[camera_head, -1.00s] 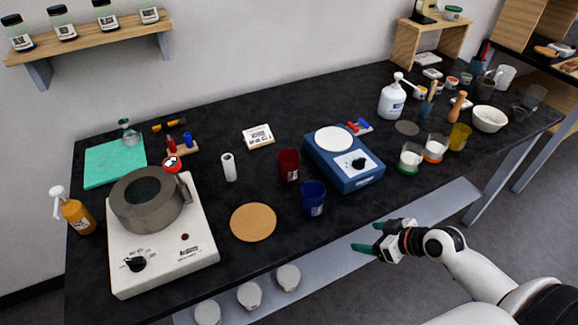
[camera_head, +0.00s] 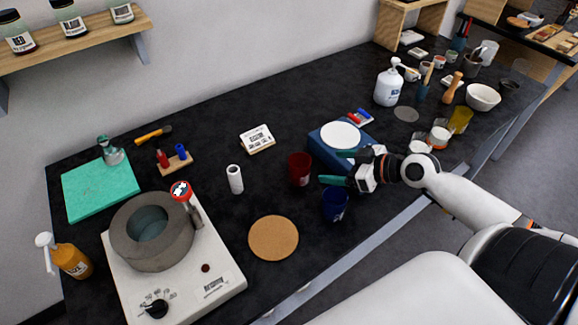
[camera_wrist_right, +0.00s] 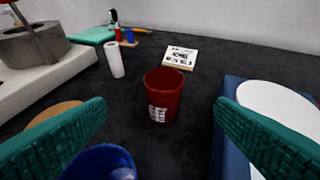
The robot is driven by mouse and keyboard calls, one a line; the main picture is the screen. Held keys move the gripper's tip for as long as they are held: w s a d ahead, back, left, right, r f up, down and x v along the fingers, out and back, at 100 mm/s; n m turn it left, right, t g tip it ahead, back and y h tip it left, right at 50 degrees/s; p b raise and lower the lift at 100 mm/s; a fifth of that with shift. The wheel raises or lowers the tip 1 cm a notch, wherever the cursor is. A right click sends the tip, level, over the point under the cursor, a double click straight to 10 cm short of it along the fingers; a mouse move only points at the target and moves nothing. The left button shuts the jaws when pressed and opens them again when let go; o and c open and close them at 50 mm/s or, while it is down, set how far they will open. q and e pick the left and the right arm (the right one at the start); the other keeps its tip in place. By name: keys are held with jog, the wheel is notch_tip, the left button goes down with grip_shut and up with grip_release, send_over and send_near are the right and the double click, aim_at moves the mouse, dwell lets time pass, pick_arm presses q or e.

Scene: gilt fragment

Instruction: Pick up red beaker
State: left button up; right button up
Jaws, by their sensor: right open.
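The red beaker (camera_head: 299,168) stands upright on the black bench, left of the blue stirrer in the head view. In the right wrist view the red beaker (camera_wrist_right: 164,92) is centred ahead, between and beyond the two green fingers. My right gripper (camera_head: 338,167) is open and empty, reaching in from the right, just short of the beaker and not touching it. My left gripper is not in view.
A blue beaker (camera_head: 334,204) stands close below the right gripper and shows between its fingers in the wrist view (camera_wrist_right: 103,163). The blue stirrer (camera_head: 322,152) is partly hidden by my arm. A white cylinder (camera_head: 235,179), cork mat (camera_head: 273,238) and labelled box (camera_head: 257,139) stand around.

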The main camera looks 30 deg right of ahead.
jog(key=p, duration=0.1)
send_near(292, 161)
jog(key=p+x, duration=0.2)
jog(key=x, duration=0.3)
jog(key=shift+a+f+p, duration=0.15)
jog(key=shift+a+p, duration=0.05)
jog(key=shift+p, duration=0.1)
jog(key=shift+w+a+f, duration=0.1)
jog(key=shift+w+f, duration=0.05)
jog(key=shift+w, duration=0.05)
jog(key=shift+s, duration=0.1)
jog(key=shift+c, duration=1.2)
jog(key=c, duration=0.8)
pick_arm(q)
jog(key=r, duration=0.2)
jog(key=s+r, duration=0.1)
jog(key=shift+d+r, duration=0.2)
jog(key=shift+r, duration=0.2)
pick_arm(e)
jog(key=shift+c, duration=0.2)
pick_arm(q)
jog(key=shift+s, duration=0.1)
pick_arm(e)
jog(key=shift+r, duration=0.25)
